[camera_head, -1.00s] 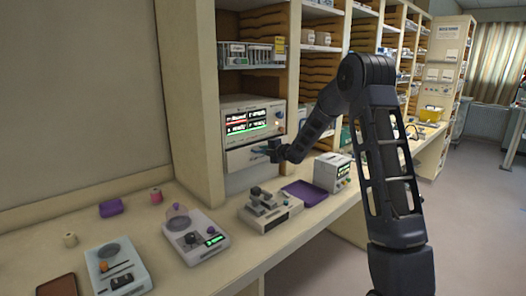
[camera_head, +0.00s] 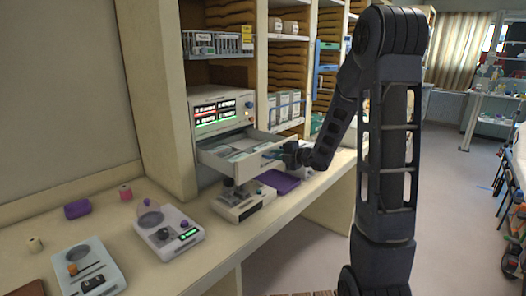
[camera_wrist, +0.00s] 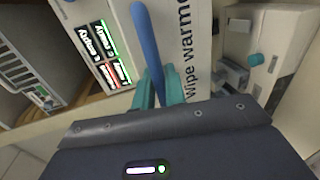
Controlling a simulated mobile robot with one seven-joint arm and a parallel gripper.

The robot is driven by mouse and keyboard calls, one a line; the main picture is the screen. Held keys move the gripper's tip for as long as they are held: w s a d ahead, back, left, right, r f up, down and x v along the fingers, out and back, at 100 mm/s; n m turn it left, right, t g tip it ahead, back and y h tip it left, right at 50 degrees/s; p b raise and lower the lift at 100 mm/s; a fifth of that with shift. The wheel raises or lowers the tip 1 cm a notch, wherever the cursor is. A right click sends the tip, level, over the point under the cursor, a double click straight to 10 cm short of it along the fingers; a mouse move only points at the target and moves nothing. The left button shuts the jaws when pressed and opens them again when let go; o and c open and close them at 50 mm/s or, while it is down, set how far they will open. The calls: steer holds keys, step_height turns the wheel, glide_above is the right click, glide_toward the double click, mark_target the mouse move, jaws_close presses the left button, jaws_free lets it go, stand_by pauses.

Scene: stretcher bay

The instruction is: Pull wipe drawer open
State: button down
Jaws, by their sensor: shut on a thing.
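The wipe drawer (camera_head: 254,165) stands out of the wipe warmer unit (camera_head: 222,112), with pale flat items visible inside it. In the wrist view the white drawer front (camera_wrist: 200,30) reads "Wipe warm…". A blue bar handle (camera_wrist: 148,38) runs along this front. My gripper (camera_head: 287,156) is at the drawer front. In the wrist view the teal fingers of my gripper (camera_wrist: 158,90) are shut on the handle, one on each side of it. In the head view my fingers and wrist partly hide the handle.
Below the drawer stand a device with a dark top (camera_head: 243,203) and a purple tray (camera_head: 278,181). A white device with a clear dome (camera_head: 165,228) and another flat device (camera_head: 88,268) are further left on the counter. Open floor lies right of the counter.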

steer(key=f+v, duration=0.1)
steer(key=v, duration=0.7)
steer(key=shift+s+d+f, duration=0.25)
steer(key=shift+d+f, duration=0.05)
steer(key=shift+f, duration=0.05)
steer(key=c, duration=1.8)
jaws_free()
steer(key=shift+s+d+r, duration=0.55)
steer(key=shift+r, duration=0.8)
steer(key=shift+s+d+r, duration=0.55)
steer(key=shift+r, duration=0.75)
steer(key=shift+s+d+r, duration=0.6)
steer(key=shift+r, duration=0.75)
